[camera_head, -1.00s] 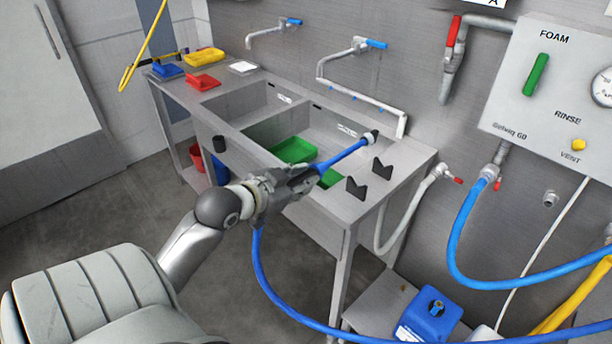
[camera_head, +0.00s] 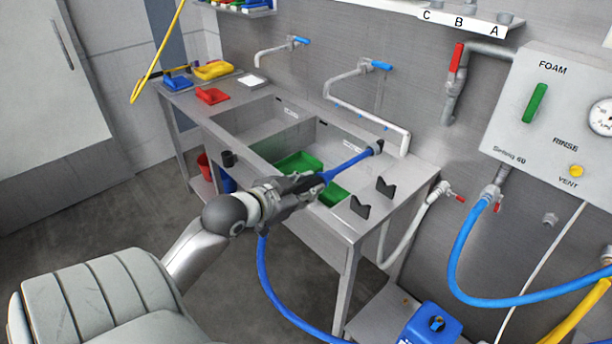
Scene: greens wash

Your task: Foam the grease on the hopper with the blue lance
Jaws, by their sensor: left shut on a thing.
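My left gripper (camera_head: 299,187) is shut on the blue lance (camera_head: 347,164), holding it in the air in front of the sink bench. The lance points up and right, and its dark nozzle end appears over the right end of the bench in the picture. A blue hose (camera_head: 276,292) hangs from the lance's rear and runs off toward the lower right. I cannot make out a hopper or any grease in this view. My right gripper is not in view.
The steel sink bench (camera_head: 413,180) has two basins, a green tray (camera_head: 299,164) and black holders (camera_head: 360,207). The foam panel (camera_head: 545,150) hangs at right. A blue canister (camera_head: 436,322) stands low at right. Grey floor is open at left.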

